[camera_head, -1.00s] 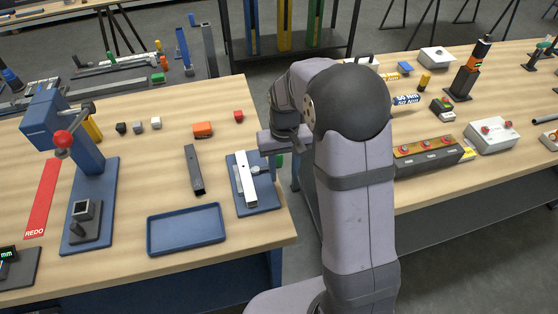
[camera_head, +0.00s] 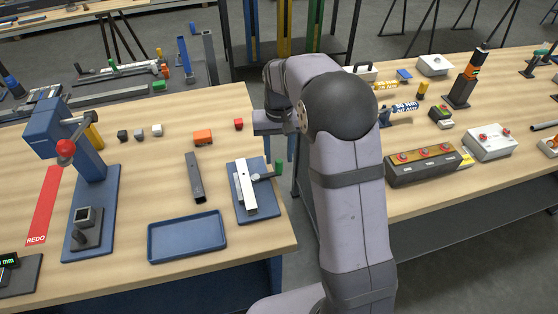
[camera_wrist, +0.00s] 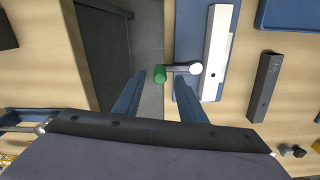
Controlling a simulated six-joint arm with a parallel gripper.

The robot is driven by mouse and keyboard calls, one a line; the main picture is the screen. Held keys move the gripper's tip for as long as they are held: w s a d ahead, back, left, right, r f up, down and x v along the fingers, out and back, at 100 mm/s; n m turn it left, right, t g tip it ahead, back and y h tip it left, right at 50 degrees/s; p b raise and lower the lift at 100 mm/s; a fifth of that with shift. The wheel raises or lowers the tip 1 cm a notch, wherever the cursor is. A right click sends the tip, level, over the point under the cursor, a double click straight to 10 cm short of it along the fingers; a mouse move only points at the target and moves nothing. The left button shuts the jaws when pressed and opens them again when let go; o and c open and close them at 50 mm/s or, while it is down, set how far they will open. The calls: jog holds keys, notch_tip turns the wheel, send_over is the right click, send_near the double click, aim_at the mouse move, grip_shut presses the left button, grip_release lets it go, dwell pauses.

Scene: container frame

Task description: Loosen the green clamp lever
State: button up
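The green clamp lever (camera_head: 278,168) is on the right side of a blue clamp fixture (camera_head: 262,208) at the near right corner of the left bench. A pale bar (camera_head: 245,187) lies along the fixture. In the wrist view the green grip (camera_wrist: 160,74) sticks out left from a round pale pivot (camera_wrist: 195,68). My gripper (camera_wrist: 159,77) is open and empty; its two blue fingers show on either side of the green grip, apparently above it and not touching.
A dark metal bar (camera_head: 194,178) and an empty blue tray (camera_head: 187,253) lie left of the fixture. A blue press (camera_head: 92,190) stands further left. A floor gap separates this bench from the right bench, which holds a button panel (camera_head: 428,167).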

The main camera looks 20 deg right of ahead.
aim_at(279, 161)
jog(key=shift+f+p, duration=0.45)
jog(key=shift+f, duration=1.55)
grip_shut()
